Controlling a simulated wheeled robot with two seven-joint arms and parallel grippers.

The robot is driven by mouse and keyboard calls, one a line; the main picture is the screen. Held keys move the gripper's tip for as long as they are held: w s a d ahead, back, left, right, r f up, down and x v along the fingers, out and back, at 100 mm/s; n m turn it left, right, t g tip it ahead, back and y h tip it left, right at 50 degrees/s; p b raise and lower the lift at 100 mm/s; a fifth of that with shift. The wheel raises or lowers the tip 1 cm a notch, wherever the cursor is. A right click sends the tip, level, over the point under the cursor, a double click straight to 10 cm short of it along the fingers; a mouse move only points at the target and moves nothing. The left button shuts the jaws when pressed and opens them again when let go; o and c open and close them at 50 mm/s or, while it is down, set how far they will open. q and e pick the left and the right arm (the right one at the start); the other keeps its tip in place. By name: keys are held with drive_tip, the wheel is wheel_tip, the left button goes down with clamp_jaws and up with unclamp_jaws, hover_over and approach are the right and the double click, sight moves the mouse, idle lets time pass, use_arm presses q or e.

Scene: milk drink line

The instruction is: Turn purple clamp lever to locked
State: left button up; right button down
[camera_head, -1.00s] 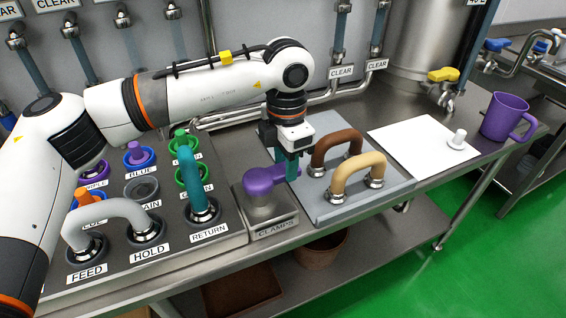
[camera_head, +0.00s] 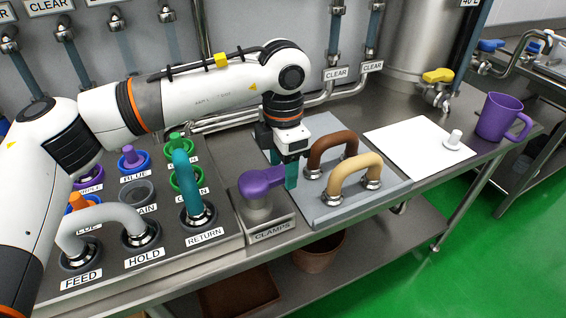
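The purple clamp lever (camera_head: 256,184) sits on a grey round post on the steel block labelled CLAMPS (camera_head: 272,230). Its arm points right and slightly away from me. My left gripper (camera_head: 288,174) points down at the free end of the lever, with a teal finger beside that end. The other finger is mostly hidden, so I cannot tell whether the gripper is closed on the lever. My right gripper is not in view.
Brown (camera_head: 334,148) and tan (camera_head: 356,172) handles stand on a grey plate just right of the lever. A teal RETURN handle (camera_head: 187,180) and a grey HOLD-FEED handle (camera_head: 100,215) stand left. A purple mug (camera_head: 496,117) and white board (camera_head: 405,140) lie farther right.

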sight(283, 171)
use_arm(q)
wheel_tip(283, 171, up, 12)
drive_tip(key=shift+b, duration=0.35)
idle(0.4)
